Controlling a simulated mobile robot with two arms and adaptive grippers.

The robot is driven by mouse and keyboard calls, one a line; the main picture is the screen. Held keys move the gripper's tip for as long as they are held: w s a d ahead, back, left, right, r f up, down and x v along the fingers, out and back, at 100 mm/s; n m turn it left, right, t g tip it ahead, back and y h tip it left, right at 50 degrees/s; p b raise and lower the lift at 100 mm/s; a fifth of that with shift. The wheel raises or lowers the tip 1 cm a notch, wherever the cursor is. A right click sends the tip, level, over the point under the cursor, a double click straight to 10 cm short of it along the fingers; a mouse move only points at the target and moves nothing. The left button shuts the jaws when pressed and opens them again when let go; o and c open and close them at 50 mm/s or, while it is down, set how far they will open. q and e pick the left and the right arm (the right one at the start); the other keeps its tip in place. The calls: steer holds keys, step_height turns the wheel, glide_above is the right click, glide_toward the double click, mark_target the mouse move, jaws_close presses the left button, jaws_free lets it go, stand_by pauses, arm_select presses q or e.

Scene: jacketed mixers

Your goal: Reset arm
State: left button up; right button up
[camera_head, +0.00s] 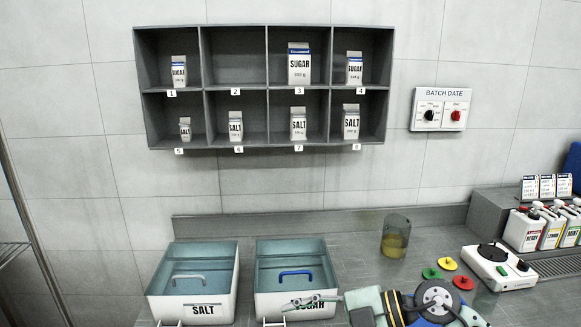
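My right arm reaches in from the lower right. Its gripper (310,302) points left, in front of the sugar bin (262,303). Its small fingers overlap the bin's front and partly cover the SUGAR label. I cannot tell whether they are open or shut, and no held object shows. My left gripper is not in view. The sugar bin has a bluish lid with a blue handle (295,273). The salt bin (165,308) stands to its left with a grey-blue handle.
A wall shelf (235,94) holds sugar and salt cartons; compartment 2 is empty. A glass of yellow liquid (395,243) stands behind my arm. Coloured discs (447,264), a white device (498,268) and labelled bottles (523,230) are right. A BATCH DATE panel (440,97) is on the wall.

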step_height(320, 180, up, 11)
steer(key=a+m+t+y, duration=0.1)
steer(key=m+t+y, duration=0.45)
steer(key=t, duration=0.35)
steer(key=w+d+m+t+h, duration=0.4)
steer(key=d+m+t+h, duration=0.3)
steer(key=m+t, duration=0.15)
steer(key=s+d+f+m+g+h, duration=0.2)
steer(key=d+f+m+h, duration=0.4)
steer(key=f, duration=0.4)
steer(key=s+d+f+m+g+h, duration=0.25)
steer(key=d+f+m+h, duration=0.25)
steer(key=d+f+h, duration=0.3)
steer(key=s+a+f+n+g+y, duration=0.1)
steer(key=s+f+g, duration=0.5)
steer(key=s+f, duration=0.45)
steer(key=s+f+g+y, duration=0.1)
steer(key=s+f+g, duration=0.5)
steer(key=s, duration=0.7)
step_height(320, 180, down, 27)
steer(key=s, duration=0.2)
steer(key=s+d+f+g, duration=0.1)
steer(key=s+d+f, duration=0.1)
steer(key=s+f, duration=1.3)
steer(key=shift+s+d+f+n+g, duration=0.3)
steer(key=shift+s+d+n+g, duration=0.1)
steer(key=shift+s, duration=0.25)
